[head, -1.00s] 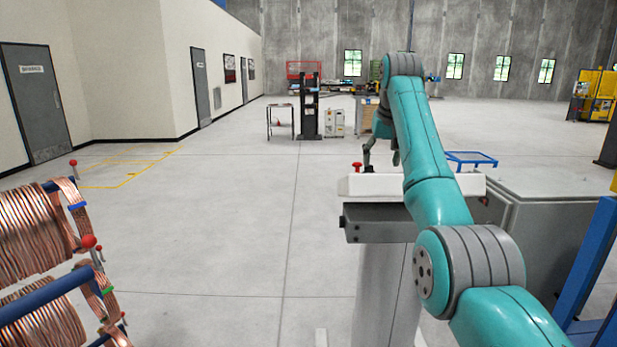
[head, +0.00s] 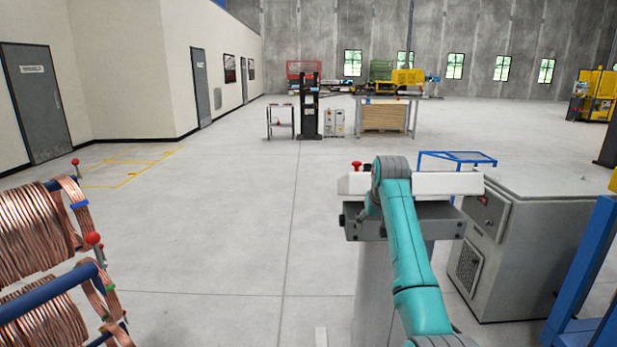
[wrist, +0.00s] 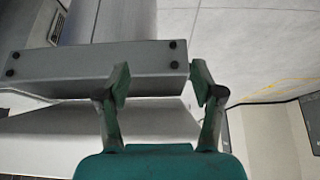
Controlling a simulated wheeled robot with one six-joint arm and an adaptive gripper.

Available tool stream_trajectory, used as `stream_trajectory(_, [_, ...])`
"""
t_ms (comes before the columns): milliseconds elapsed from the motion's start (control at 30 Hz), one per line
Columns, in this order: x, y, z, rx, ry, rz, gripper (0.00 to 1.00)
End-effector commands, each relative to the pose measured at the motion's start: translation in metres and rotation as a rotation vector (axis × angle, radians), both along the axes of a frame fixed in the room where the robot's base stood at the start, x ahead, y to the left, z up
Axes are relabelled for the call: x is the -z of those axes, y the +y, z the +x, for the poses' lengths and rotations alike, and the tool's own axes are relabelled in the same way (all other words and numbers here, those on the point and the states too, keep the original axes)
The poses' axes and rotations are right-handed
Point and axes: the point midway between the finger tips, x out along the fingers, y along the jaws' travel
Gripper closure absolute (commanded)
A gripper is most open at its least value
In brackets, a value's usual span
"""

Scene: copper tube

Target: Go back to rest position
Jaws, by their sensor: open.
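My gripper (wrist: 160,82) is open in the wrist view, its two teal fingers spread apart with nothing between them. A grey metal block with dark bolts (wrist: 60,68) lies beyond the fingertips in that view. In the head view my teal arm reaches forward from the bottom and bends at the top. There, the gripper is mostly hidden by the arm, near the left part of the grey machine head (head: 435,222). I cannot tell the gap between my gripper and the machine.
Copper coils (head: 35,240) hang on blue bars at the left. A grey cabinet (head: 520,250) and blue frame (head: 590,270) stand at the right. A red knob (head: 356,165) is on the white machine cover (head: 440,183). The floor left of the machine is clear.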

Motion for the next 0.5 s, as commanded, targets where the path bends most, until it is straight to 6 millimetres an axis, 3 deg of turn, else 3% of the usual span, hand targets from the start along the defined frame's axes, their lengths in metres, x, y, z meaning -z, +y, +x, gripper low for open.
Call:
stream_trajectory(33, [0.03,0.0,-0.003,0.0,-0.007,0.0,0.33])
stream_trajectory(100, [0.063,0.0,-0.007,0.0,-0.027,0.0,0.33])
stream_trajectory(267, [0.135,0.0,-0.023,0.0,-0.073,0.0,0.33])
stream_trajectory(500, [0.233,0.0,-0.064,0.0,-0.141,0.0,0.33])
